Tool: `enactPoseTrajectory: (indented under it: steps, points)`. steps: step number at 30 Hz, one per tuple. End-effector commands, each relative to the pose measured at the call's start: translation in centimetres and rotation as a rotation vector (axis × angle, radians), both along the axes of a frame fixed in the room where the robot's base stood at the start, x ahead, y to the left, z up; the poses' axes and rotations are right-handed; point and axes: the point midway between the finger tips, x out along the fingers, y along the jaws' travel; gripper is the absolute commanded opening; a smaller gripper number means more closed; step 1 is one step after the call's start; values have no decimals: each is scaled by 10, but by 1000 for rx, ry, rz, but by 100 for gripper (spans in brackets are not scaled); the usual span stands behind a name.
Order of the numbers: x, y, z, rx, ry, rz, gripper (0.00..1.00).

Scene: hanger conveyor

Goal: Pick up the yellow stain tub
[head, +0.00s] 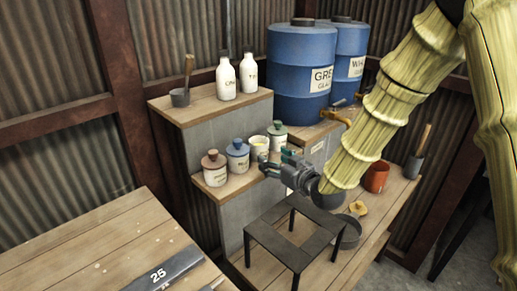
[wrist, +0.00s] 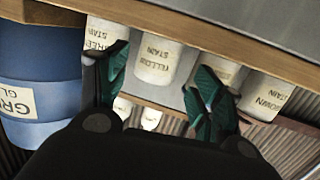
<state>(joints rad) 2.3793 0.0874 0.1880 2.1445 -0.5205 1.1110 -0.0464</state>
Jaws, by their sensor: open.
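The yellow stain tub (head: 259,147) is white with a yellow top. It stands on the lower wooden shelf between the blue-lidded tub (head: 237,157) and the green-lidded tub (head: 277,136). In the wrist view the yellow stain tub (wrist: 157,60) appears upside down, its label readable, between my two fingers in the picture. My gripper (head: 275,162) is open and empty, in front of the shelf edge and facing the tub. The gripper (wrist: 161,68) shows dark green fingers in the wrist view. The right finger partly covers the blue tub. I cannot tell the exact gap to the yellow tub.
A brown-lidded tub (head: 214,169) stands at the left shelf end. Two white bottles (head: 226,78) and a grey pot (head: 180,97) are on the upper shelf. Blue barrels (head: 300,62) stand behind right. A black metal stand (head: 272,240) is below my gripper.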

Motion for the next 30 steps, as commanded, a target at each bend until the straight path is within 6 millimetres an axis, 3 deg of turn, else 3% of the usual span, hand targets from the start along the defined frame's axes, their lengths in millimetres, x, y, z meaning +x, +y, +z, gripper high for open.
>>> enactPoseTrajectory:
  steps: [21,30]
  points:
    - [55,38,-8,0,2,2,67]
    - [57,39,-9,0,2,2,65]
